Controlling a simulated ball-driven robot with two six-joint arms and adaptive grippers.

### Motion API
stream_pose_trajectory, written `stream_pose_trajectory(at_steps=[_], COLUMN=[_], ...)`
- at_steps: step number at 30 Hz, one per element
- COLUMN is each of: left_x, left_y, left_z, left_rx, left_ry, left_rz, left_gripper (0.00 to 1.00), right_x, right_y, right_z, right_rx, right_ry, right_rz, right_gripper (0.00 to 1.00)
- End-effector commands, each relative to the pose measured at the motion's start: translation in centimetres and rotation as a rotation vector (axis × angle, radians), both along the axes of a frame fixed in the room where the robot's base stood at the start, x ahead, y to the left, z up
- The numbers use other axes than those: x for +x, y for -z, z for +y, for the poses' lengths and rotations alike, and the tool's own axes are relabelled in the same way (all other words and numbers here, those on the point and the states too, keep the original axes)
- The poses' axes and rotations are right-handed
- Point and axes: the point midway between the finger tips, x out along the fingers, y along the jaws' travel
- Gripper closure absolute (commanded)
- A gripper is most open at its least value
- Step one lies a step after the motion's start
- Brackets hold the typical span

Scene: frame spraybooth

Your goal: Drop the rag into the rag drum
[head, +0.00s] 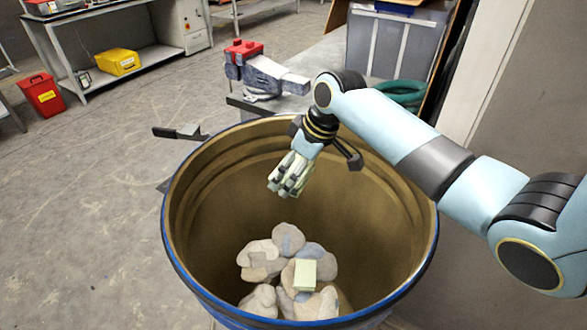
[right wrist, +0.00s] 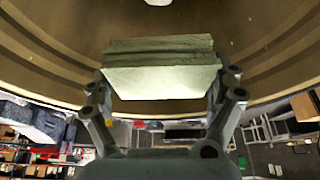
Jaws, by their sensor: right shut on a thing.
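The rag (right wrist: 160,75) is a folded pale green pad, seen large in the right wrist view between my two fingers. My right gripper (head: 287,180) is shut on it, inside the mouth of the rag drum near its far side, above the contents. The rag drum (head: 190,225) is a large open drum with a blue rim and a tan inside. At its bottom lie several crumpled grey and beige rags (head: 262,255) and a pale green folded piece (head: 305,274). My left gripper is not in view.
A red-topped grey object (head: 245,62) stands behind the drum, beside a grey bin (head: 390,45) and a green coiled hose (head: 402,92). A yellow case (head: 117,62) and a red bin (head: 43,94) are at the left.

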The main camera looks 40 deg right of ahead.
Motion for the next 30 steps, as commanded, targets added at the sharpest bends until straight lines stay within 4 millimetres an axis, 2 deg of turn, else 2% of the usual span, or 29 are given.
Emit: stream_pose_trajectory(at_steps=[2, 10, 11, 12, 23, 26, 30], left_x=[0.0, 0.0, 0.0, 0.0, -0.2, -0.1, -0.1], left_y=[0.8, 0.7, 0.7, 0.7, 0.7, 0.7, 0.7], left_z=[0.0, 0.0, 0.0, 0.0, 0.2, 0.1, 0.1], left_rx=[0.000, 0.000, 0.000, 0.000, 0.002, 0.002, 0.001], left_ry=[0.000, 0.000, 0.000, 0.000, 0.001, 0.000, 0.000], left_rz=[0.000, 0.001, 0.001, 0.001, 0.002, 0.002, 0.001], left_gripper=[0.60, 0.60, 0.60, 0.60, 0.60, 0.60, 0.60], right_x=[0.0, 0.0, 0.0, 0.0, -0.1, -0.6, -1.6], right_y=[0.7, 0.5, 0.5, 0.5, 0.0, -1.3, -4.2], right_z=[0.0, 0.0, 0.0, 0.0, -0.2, -0.5, -1.1], right_rx=[0.000, 0.000, 0.000, 0.000, -0.001, -0.003, -0.004], right_ry=[0.000, 0.000, 0.000, 0.000, 0.001, 0.000, -0.001], right_rz=[-0.001, -0.001, -0.001, -0.001, -0.003, -0.004, -0.004], right_gripper=[0.34, 0.34, 0.04, 0.00, 0.00, 0.00, 0.00])
